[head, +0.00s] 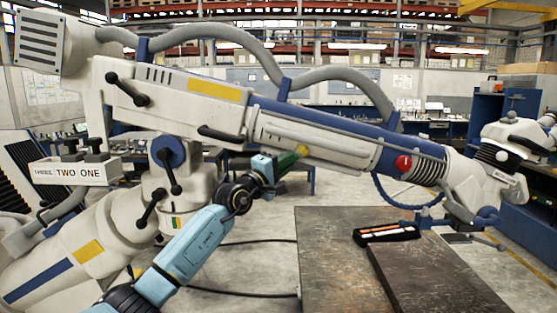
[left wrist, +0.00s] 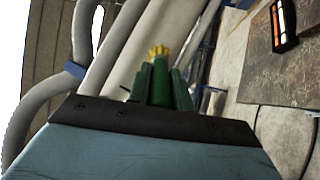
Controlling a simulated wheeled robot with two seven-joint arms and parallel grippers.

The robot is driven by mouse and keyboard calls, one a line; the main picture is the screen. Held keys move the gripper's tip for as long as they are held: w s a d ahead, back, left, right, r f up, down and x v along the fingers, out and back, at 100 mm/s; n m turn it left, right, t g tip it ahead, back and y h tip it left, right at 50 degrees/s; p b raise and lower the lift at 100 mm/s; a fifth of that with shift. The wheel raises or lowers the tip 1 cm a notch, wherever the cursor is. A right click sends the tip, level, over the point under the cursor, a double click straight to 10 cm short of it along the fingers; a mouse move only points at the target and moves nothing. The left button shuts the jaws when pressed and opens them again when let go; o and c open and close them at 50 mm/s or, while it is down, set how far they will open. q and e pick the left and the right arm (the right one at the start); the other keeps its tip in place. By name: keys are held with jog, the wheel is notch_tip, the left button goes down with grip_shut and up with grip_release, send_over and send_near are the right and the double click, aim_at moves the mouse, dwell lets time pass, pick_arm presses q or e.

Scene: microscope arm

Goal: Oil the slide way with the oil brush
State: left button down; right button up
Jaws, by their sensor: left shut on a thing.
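My left gripper (head: 276,164) is raised under the microscope arm and is shut on the green oil brush (head: 288,160). The brush's yellow tip (head: 303,150) points up and right, close to the underside of the slide way (head: 310,137); I cannot tell if it touches. In the left wrist view the green brush (left wrist: 160,85) stands out from the gripper with its yellow tip (left wrist: 158,51) in front of the pale arm. The slide way is a pale ribbed section along the blue and white arm. My right gripper is not in view.
A brown table (head: 335,255) stands at the lower right with a dark raised slab (head: 440,275). A black tray (head: 387,232) with orange and white items lies on it. A white box (head: 75,172) reading THREE TWO ONE is at left. A blue cable hangs under the arm's right end.

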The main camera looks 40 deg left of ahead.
pick_arm(q)
jog(key=w+d+f+p, duration=0.1)
jog(key=w+d+f, duration=0.1)
jog(key=w+d, duration=0.4)
jog(key=shift+d+f+p, duration=0.25)
jog(key=shift+d+p, duration=0.1)
jog(key=shift+d, duration=0.6)
jog(key=shift+s, duration=0.15)
dwell(0.3)
jog(key=shift+s+d+f+p, duration=0.4)
jog(key=shift+s+f+p, duration=0.2)
jog(key=shift+s, duration=0.1)
jog(key=shift+s+d+f+p, duration=0.35)
jog(key=shift+s+f+p, duration=0.2)
jog(key=shift+s, duration=0.2)
jog(key=shift+s+d+f+p, duration=0.4)
jog(key=shift+s+f+p, duration=0.1)
jog(key=shift+s+p, duration=0.15)
jog(key=shift+s+d+f+p, duration=0.3)
jog(key=shift+s+f, duration=0.15)
jog(key=shift+s, duration=0.15)
jog(key=shift+s+d+f+p, duration=0.15)
jog(key=shift+s+d+f, duration=0.1)
jog(key=shift+s+f, duration=0.25)
